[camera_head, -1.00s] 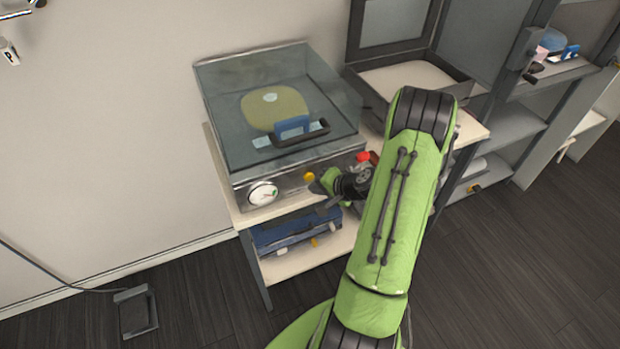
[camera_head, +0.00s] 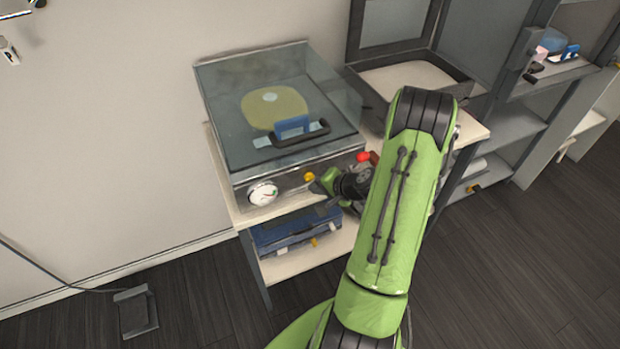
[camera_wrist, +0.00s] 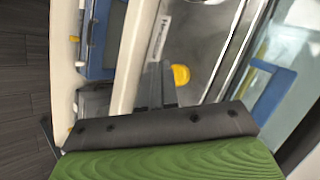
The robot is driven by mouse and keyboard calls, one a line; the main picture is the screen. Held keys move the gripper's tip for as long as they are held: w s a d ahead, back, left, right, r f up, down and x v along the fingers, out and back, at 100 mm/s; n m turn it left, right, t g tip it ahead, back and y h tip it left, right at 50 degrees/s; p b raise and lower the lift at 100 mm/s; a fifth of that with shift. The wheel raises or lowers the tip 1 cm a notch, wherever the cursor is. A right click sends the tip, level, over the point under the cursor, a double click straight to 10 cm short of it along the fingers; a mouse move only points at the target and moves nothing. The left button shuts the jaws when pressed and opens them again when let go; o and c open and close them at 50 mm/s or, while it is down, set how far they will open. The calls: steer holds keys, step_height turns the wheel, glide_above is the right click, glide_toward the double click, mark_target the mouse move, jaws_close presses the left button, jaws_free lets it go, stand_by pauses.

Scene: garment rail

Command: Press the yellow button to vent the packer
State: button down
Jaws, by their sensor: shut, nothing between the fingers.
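The packer (camera_head: 246,172) is a metal box with a clear lid, standing on a pale-topped stand. Its yellow button (camera_head: 309,177) is on the front face, right of a round white dial (camera_head: 262,193). My gripper (camera_head: 315,187) is shut and empty, with its tips at the front face just below and right of the button. In the wrist view the yellow button (camera_wrist: 181,75) shows right beside the dark fingertips (camera_wrist: 156,84). I cannot tell whether they touch it. My arm hides part of the packer's right side.
A red knob (camera_head: 362,157) is right of the button, close to my wrist. A blue case (camera_head: 297,230) lies on the shelf below. An open-lidded box (camera_head: 415,80) stands behind my arm, with shelving (camera_head: 515,125) at right. The floor at left is mostly clear.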

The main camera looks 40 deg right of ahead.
steer(key=shift+w, duration=0.1)
steer(key=shift+w+d, duration=0.15)
steer(key=shift+w, duration=0.2)
steer(key=shift+w+d, duration=0.1)
steer(key=shift+w, duration=0.25)
stand_by(0.8)
steer(key=shift+s+a+b, duration=0.25)
steer(key=shift+s+b, duration=0.3)
steer(key=shift+s, duration=0.2)
steer(key=s+b, duration=0.1)
steer(key=s, duration=0.1)
steer(key=s+a+b, duration=0.1)
steer(key=s, duration=0.2)
steer(key=shift+a, duration=0.2)
steer(key=shift+w, duration=0.15)
stand_by(0.6)
